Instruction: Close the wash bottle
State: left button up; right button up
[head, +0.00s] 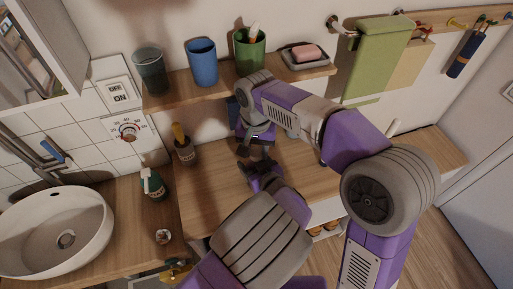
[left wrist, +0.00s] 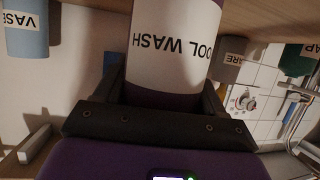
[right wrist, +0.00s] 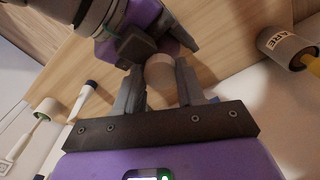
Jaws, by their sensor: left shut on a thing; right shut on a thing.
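The wash bottle (left wrist: 172,45) shows close up in the left wrist view, purple with a white label reading "OOL WASH". My left gripper (left wrist: 163,92) is shut around its body, one finger on each side. A round tan cap (right wrist: 160,72) shows in the right wrist view, with my right gripper (right wrist: 160,82) shut on its sides. My left gripper shows just beyond the cap there. In the head view my right gripper (head: 252,148) comes down from above, close to my left gripper (head: 262,174). The grippers hide the bottle and cap there; whether the cap is seated cannot be told.
A shelf (head: 215,87) above holds cups and a soap dish (head: 305,57). The wooden counter (head: 208,190) is clear left of the grippers.

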jog(key=shift+d+f, duration=0.15)
jog(key=shift+f, duration=0.45)
jog(key=o, duration=0.7)
jog(key=shift+w, duration=0.1)
jog(key=shift+r, duration=2.25)
jog(key=shift+c, duration=0.6)
jog(key=c, duration=0.5)
jog(key=shift+o, duration=0.2)
jog(key=shift+f, duration=0.15)
jog(key=shift+f, duration=0.9)
